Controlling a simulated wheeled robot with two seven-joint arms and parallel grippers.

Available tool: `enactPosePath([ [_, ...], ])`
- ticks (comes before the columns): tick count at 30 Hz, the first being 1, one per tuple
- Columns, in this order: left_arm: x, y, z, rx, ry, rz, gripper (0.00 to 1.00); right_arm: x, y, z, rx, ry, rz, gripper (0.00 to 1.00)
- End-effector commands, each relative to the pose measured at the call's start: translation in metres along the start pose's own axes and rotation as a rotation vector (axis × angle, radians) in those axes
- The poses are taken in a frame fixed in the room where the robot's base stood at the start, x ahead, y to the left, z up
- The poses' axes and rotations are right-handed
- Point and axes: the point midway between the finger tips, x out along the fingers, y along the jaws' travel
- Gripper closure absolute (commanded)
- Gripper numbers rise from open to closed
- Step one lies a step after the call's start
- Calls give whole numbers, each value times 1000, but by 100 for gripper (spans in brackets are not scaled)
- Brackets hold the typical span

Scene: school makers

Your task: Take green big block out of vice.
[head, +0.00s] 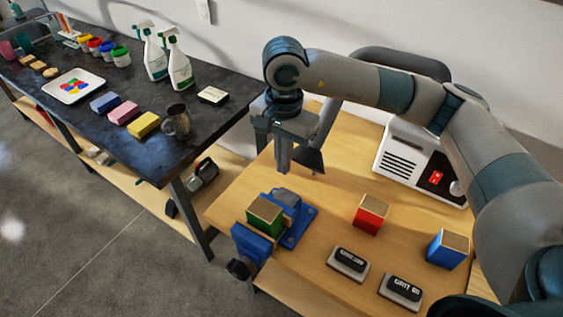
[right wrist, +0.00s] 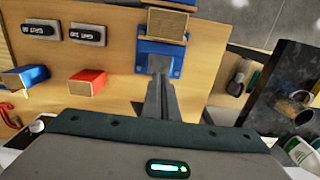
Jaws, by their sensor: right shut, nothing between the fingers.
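The green big block (head: 265,215) with a wood-coloured top sits in the blue vice (head: 295,221) at the front left of the wooden workbench. My right gripper (head: 283,170) is above the bench, behind the vice and apart from the block. Its fingers are shut with nothing between them. In the right wrist view, the shut fingers (right wrist: 159,82) point toward the vice (right wrist: 146,50), and the block's wood-coloured top (right wrist: 167,22) lies beyond them. My left gripper is not in view.
A red block (head: 370,214), a blue block (head: 448,249) and two sanding blocks (head: 348,263) (head: 401,290) stand right of the vice. A white machine (head: 415,160) stands behind them. A dark table (head: 205,130) with a mug (head: 177,121), sponges and spray bottles is at left.

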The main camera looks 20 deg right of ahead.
Motion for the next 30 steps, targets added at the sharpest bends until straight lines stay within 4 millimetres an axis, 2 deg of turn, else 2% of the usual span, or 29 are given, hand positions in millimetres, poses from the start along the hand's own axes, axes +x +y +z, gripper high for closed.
enactPosePath([
  [5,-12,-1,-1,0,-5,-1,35,23,2,0,2,-2,5,100],
  [15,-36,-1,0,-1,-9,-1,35,83,2,1,1,-2,5,100],
  [21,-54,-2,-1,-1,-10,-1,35,80,1,26,-3,-1,1,100],
  [30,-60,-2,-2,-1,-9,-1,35,83,0,40,0,0,1,100],
])
